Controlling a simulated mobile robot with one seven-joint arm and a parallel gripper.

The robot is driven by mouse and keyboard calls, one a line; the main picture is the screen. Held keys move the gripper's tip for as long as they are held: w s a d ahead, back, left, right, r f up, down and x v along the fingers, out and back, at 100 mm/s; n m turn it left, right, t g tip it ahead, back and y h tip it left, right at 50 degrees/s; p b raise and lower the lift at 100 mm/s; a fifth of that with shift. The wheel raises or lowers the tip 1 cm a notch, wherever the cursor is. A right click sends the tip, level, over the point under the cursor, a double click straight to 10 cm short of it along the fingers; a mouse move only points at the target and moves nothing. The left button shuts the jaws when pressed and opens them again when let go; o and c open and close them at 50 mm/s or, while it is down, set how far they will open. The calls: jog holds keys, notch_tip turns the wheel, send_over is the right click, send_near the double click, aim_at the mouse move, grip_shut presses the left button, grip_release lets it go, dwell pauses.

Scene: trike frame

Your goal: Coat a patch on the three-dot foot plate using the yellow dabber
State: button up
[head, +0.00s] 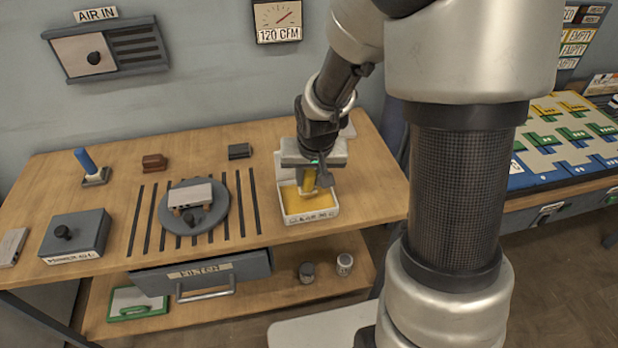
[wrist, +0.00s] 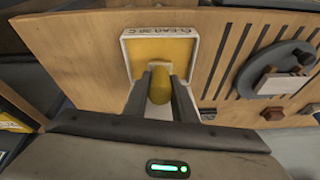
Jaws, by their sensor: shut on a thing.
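My gripper (head: 309,178) is shut on the yellow dabber (wrist: 160,86). In the head view the dabber (head: 309,181) points down over the white tray (head: 290,219), which holds a yellow layer. The dabber's lower end is at or just above that layer; I cannot tell whether it touches. The tray (wrist: 127,55) also shows in the wrist view. A pale grey plate (head: 190,195) lies on the round grey turntable (head: 222,214), left of my gripper; it shows at the right of the wrist view (wrist: 283,82). I cannot make out dots on it.
A blue-handled tool (head: 84,162) stands at the back left of the wooden bench. A brown block (head: 154,162) and a dark block (head: 239,151) lie along the back. A grey box with a knob (head: 76,236) is at front left. Dark slots flank the turntable.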

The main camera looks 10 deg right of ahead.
jog(key=shift+r+p, duration=1.65)
jog(key=shift+r, duration=1)
jog(key=shift+s+d+r+n+y+p, duration=0.1)
jog(key=shift+s+d+r+n+p, duration=0.25)
jog(key=shift+r+p, duration=0.75)
jog(key=shift+s+d+r+n+y+p, duration=0.1)
jog(key=shift+s+r+n+p, duration=0.3)
jog(key=shift+p, duration=1.25)
jog(key=shift+s+d+r+n+y+p, duration=0.1)
jog(key=shift+s+d+r+n+p, duration=0.25)
jog(key=shift+r+p, duration=0.8)
